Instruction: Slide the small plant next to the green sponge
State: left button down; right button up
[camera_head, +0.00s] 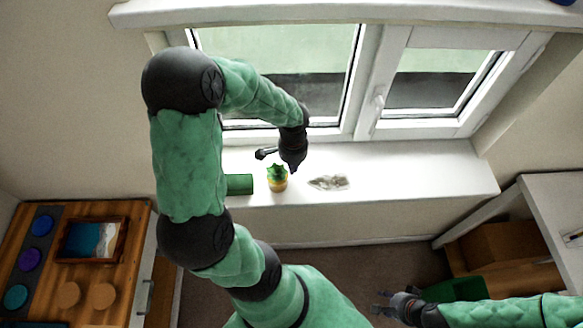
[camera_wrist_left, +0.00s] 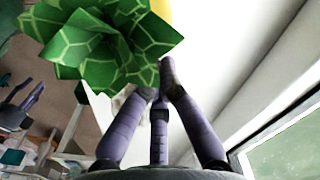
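The small plant (camera_head: 277,178), with green leaves and a yellow-orange pot, stands upright on the white windowsill. Its leaves (camera_wrist_left: 100,45) fill the upper left of the left wrist view, with a bit of yellow behind them. The green sponge (camera_head: 239,184) lies on the sill left of the plant, with a gap between them. My left gripper (camera_head: 294,168) is low over the sill, just right of and behind the plant. In the left wrist view its fingers (camera_wrist_left: 159,88) come together at the tips with nothing held. My right gripper (camera_head: 382,303) hangs away from the sill, fingers apart and empty.
A pale, lumpy thing (camera_head: 328,182) lies on the sill right of the plant. The window (camera_head: 375,100) rises behind the sill (camera_head: 430,178), whose right part is clear. A wooden-topped cabinet (camera_head: 110,215) stands at left, a white table (camera_head: 555,205) at right.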

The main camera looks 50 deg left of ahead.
pick_arm(q)
jog(key=w, duration=0.3)
jog(key=shift+w+d, duration=0.1)
jog(key=shift+w, duration=0.05)
jog(key=shift+w+r, duration=0.15)
jog(key=shift+r, duration=0.45)
jog(key=shift+w+r, duration=0.15)
jog(key=shift+r, duration=0.4)
notch_tip(320, 180, up, 8)
jog(key=s+p, duration=0.1)
jog(key=shift+f, duration=0.2)
pick_arm(e)
jog(key=shift+w+d+r, duration=0.15)
jog(key=shift+w+r, duration=0.4)
